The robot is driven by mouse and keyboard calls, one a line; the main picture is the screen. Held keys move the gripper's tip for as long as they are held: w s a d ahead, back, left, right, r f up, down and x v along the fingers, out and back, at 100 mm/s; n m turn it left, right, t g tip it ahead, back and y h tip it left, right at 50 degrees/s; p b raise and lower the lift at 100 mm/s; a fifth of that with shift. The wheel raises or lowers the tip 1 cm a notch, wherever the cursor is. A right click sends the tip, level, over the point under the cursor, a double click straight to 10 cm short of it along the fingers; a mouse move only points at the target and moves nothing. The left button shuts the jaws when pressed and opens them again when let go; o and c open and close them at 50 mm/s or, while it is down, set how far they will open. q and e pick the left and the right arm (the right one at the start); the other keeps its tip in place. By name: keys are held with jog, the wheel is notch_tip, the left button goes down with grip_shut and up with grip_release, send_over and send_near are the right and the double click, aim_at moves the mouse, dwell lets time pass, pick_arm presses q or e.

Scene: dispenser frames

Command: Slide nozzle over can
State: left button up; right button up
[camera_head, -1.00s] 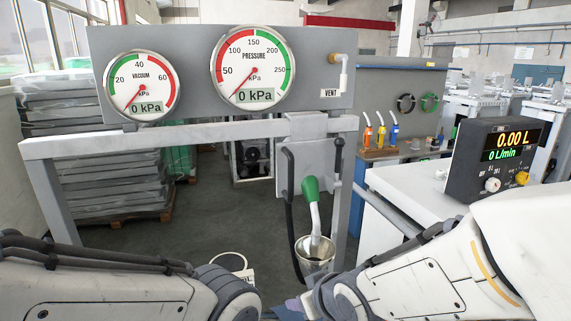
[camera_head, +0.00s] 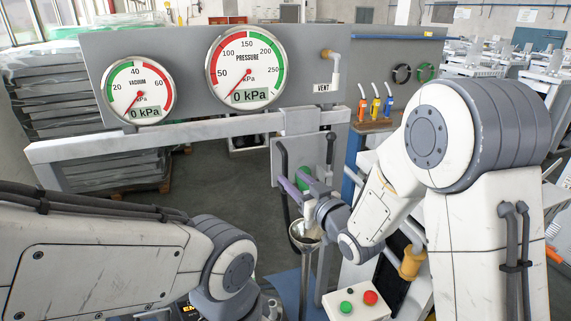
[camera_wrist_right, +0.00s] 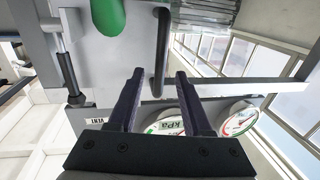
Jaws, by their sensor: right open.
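The nozzle's green handle (camera_head: 303,177) shows partly in the head view, in front of the grey holder plate (camera_head: 283,160). My right gripper covers part of it. A metal cup (camera_head: 303,238) sits below. My right gripper (camera_head: 301,180) has its purple fingers apart beside the handle. In the right wrist view, the open, empty fingers (camera_wrist_right: 160,95) point up the picture, and the green handle (camera_wrist_right: 108,14) is beyond them at the upper left. My left arm reaches in from the left, but its gripper is hidden or out of frame. I cannot make out the can.
Vacuum (camera_head: 138,92) and pressure (camera_head: 245,70) gauges are on the grey panel (camera_head: 180,50) above a white crossbar (camera_head: 190,140). A button box (camera_head: 356,303) stands low in front. Several coloured bottles (camera_head: 375,105) stand at the back right. Open floor lies left of the holder.

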aim_at(287, 172)
jog(key=p+x, duration=0.1)
jog(key=x, duration=0.3)
jog(key=shift+r, duration=0.15)
jog(key=shift+w+a+p, duration=0.25)
jog(key=shift+w+p, duration=0.1)
jog(key=shift+w, duration=0.05)
grip_shut()
dwell(1.0)
